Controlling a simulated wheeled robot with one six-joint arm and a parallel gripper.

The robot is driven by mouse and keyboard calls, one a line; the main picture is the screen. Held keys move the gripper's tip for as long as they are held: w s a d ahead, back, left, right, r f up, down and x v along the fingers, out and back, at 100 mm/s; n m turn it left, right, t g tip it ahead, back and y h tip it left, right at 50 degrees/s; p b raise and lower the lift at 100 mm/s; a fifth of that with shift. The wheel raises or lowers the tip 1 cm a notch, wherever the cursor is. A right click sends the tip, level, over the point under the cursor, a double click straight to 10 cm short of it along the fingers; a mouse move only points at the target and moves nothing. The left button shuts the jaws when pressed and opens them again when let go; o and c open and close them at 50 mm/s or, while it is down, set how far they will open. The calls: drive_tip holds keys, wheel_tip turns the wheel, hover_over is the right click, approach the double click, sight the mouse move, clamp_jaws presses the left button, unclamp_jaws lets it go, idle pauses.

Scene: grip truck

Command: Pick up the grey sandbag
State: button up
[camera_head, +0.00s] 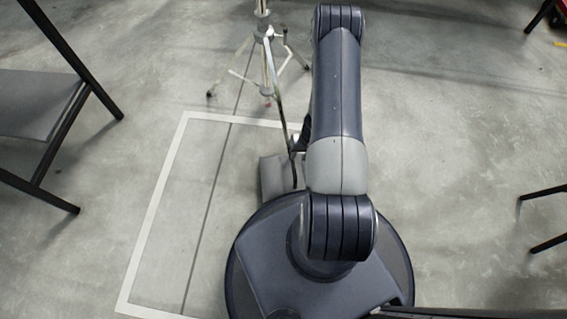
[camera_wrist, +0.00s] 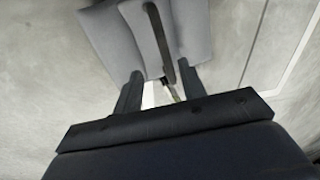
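The grey sandbag (camera_head: 274,178) lies on the floor just left of my arm in the head view, partly hidden by the arm and base. In the wrist view the sandbag (camera_wrist: 104,38) fills the top middle, with two grey lobes and a dark strap (camera_wrist: 158,30) running down its middle. My gripper (camera_wrist: 158,72) points at the sandbag with its two dark fingers apart. The strap's lower end shows between the fingers, but I cannot tell whether they touch it. In the head view my gripper is mostly hidden behind the arm.
A metal tripod stand (camera_head: 266,65) stands behind the sandbag. A white taped rectangle (camera_head: 160,205) marks the floor. A dark-framed chair (camera_head: 40,105) is at the left, and dark legs (camera_head: 545,192) show at the right. Open concrete lies right of my arm.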

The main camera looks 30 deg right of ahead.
sight(293, 164)
drive_tip(key=a+f+b, duration=0.1)
drive_tip(key=f, duration=0.2)
drive_tip(key=w+f+b, duration=0.1)
drive_tip(key=f, duration=0.3)
drive_tip(key=a+f+b, duration=0.1)
drive_tip(key=f+b, duration=0.1)
drive_tip(key=f, duration=0.2)
drive_tip(key=shift+w+a+f, duration=0.15)
drive_tip(key=shift+a, duration=0.15)
drive_tip(key=shift+c, duration=0.5)
clamp_jaws()
idle(0.5)
